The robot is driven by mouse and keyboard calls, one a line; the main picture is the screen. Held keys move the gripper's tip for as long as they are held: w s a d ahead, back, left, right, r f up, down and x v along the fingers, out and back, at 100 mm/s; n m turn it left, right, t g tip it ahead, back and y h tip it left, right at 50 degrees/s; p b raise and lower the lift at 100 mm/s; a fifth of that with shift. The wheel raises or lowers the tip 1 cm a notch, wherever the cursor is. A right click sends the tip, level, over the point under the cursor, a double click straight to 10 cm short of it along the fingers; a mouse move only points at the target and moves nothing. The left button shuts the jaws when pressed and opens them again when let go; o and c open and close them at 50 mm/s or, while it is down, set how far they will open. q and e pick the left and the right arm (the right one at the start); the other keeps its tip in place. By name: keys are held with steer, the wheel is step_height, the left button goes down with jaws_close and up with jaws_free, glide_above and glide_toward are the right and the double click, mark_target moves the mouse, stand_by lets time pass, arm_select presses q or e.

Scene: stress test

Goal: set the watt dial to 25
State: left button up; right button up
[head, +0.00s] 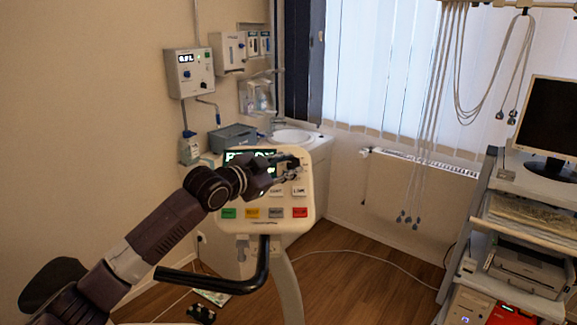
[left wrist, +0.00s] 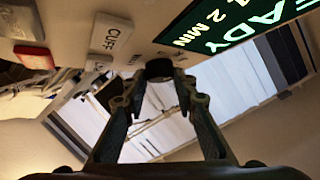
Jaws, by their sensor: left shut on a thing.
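The cream console (head: 306,187) stands upright in the middle of the head view, with a dark display (head: 235,156) at its upper left. In the left wrist view the display (left wrist: 228,25) shows "READY" in part and "2 MIN". The dial is a dark round knob (left wrist: 159,68) on the panel face, between my fingertips in the left wrist view. My left gripper (head: 291,166) reaches the panel's upper right and is shut on the dial, with a finger on each side. The gripper hides most of the dial in the head view. I cannot read its setting. My right gripper is not in view.
White buttons and a row of coloured ones, including a red button (head: 299,212), lie below the dial. A black handle (head: 264,265) sticks out in front of the console. A cart (head: 492,200) with a monitor stands at the right. The wooden floor between is mostly clear.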

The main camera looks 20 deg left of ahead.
arm_select(q)
steer(key=o, duration=1.2)
steer(key=shift+c, duration=0.2)
steer(key=v, duration=1.2)
steer(key=shift+a, duration=0.1)
